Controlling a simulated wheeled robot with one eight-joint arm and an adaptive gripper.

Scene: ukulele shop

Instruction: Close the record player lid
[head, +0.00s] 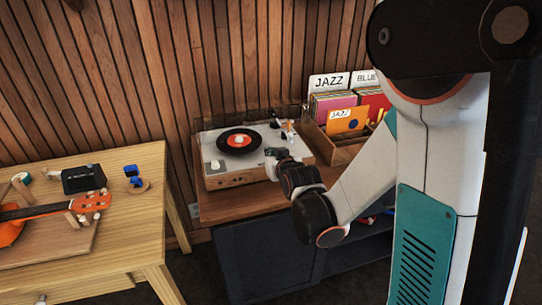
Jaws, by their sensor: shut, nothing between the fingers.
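The record player (219,171) stands on a wooden cabinet by the slatted wall. It has a pale top, a wooden front and a black record with an orange label (239,141) on its platter. Its lid is hard to make out; a faint see-through panel seems to stand up along the back edge, and the platter is uncovered. My gripper (272,157) is at the front right of the record player, close to its edge. It is shut and empty. I cannot tell whether it touches the player. My wrist hides part of the player's right front corner.
A wooden crate (340,155) of records with JAZZ and BLUE dividers stands right of the player. A light wooden table (140,215) at left holds an orange ukulele (50,209), a black box (83,179) and small blue items. Bare floor lies between table and cabinet.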

